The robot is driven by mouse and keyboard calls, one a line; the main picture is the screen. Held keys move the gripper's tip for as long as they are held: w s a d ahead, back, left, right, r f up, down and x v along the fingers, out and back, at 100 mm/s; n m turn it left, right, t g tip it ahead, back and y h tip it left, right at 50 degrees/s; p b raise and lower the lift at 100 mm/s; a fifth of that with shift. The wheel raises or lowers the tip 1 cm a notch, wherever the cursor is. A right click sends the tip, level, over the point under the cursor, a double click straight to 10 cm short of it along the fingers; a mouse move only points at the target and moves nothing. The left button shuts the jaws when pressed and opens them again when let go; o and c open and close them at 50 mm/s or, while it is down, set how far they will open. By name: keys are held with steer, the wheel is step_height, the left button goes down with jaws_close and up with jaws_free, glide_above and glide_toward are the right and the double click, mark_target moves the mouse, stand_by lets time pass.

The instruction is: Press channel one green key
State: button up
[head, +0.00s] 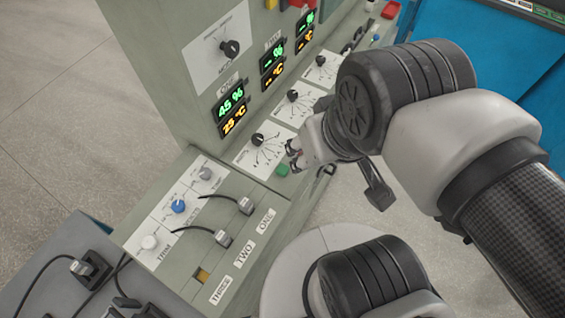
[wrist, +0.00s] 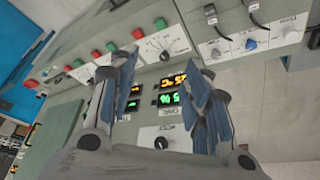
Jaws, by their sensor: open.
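The channel one green key (head: 282,169) sits on the sloping lower face of the grey-green console in the head view, by the dial panel under the ONE display (head: 230,108). My gripper (head: 296,152) is just above and beside the key, apart from it as far as I can tell. It holds nothing. In the wrist view my gripper (wrist: 160,75) has its two fingers spread, with a black dial (wrist: 165,55) and lit displays between them. A row of red and green keys runs along the upper left of that view, partly beside the left finger.
Blue, grey and white knobs and plugged cables stand left of the key, near a blue knob (head: 178,206). A small black dial (head: 257,140) is close to my gripper. More dials and displays continue along the console. Open floor lies to its left.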

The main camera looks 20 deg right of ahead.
jaws_close()
stand_by(0.3)
stand_by(1.2)
